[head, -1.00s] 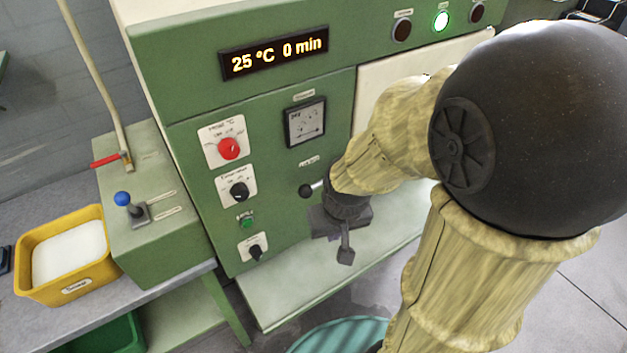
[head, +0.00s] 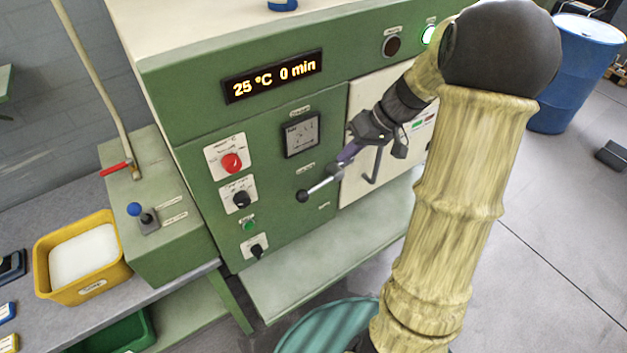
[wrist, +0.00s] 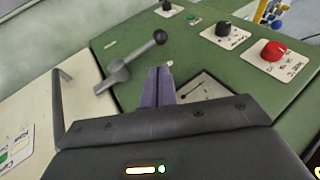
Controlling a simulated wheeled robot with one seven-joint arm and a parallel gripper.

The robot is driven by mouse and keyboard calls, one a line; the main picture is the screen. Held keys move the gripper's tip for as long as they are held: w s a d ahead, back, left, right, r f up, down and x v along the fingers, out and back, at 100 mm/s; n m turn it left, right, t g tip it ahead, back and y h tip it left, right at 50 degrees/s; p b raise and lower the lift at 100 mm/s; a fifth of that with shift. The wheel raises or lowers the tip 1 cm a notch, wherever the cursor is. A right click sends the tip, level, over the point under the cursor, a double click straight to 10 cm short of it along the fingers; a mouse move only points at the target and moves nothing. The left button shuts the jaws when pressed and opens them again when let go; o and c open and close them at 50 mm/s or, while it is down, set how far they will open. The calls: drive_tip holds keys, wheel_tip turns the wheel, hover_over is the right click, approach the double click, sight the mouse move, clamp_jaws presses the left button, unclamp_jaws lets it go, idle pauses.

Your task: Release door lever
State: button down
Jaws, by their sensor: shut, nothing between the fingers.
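The door lever is a metal rod with a black ball knob (head: 302,196), on the front of the green machine beside the pale door (head: 362,195). It points down and left in the head view. In the wrist view the lever (wrist: 125,68) and its knob lie left of and beyond my fingers. My gripper (head: 346,153) has purple fingers and is at the lever's upper right end, in front of the door edge. In the wrist view its fingers (wrist: 159,82) are together and empty, with a gap to the rod. Whether any part touches the lever is unclear.
A bent dark handle (head: 372,170) stands out from the door near my gripper. A yellow bin (head: 48,270) sits on the left bench.

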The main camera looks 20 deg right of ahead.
sight(307, 192)
drive_tip(key=p+x, duration=0.3)
drive_tip(key=x, duration=1)
drive_tip(key=shift+s, duration=0.1)
drive_tip(key=shift+a+f+p, duration=0.25)
drive_tip(key=shift+f+p, duration=0.1)
drive_tip(key=shift+f, duration=0.2)
